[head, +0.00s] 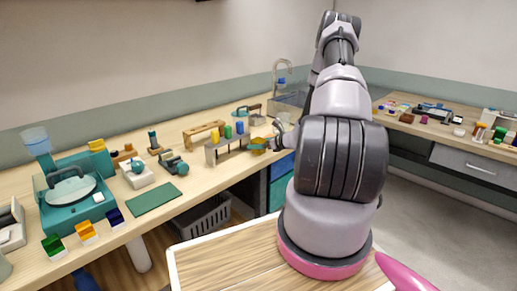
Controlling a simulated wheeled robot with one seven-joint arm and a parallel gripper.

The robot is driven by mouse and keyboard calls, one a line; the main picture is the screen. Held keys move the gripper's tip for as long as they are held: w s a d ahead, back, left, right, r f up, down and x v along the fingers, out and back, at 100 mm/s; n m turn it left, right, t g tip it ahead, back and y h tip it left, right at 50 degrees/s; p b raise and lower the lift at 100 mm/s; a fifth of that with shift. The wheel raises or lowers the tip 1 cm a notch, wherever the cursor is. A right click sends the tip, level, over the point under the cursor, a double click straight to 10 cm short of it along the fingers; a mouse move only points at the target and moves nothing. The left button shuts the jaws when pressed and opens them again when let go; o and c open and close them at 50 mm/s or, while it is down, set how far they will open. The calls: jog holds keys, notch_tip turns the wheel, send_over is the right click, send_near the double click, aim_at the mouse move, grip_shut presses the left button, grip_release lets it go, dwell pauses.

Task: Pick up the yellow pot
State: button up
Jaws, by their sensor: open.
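A small yellow pot (257,146) stands near the front edge of the wooden bench, just right of a metal rack. My gripper (268,143) is at the right side of the pot, reaching in from the right. It looks open, with its fingers very close to the pot. The fingers and pot are small here, so I cannot tell whether they touch or whether the fingers are around it.
The metal rack (212,154) holds yellow, green and blue cylinders close left of the pot. A wooden stand (203,131) is behind it. A sink (292,100) with a tap lies beyond. A green mat (153,199) lies further left.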

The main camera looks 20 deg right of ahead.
jog(key=shift+w+a+f, duration=0.1)
jog(key=shift+w, duration=0.15)
jog(key=c, duration=1.5)
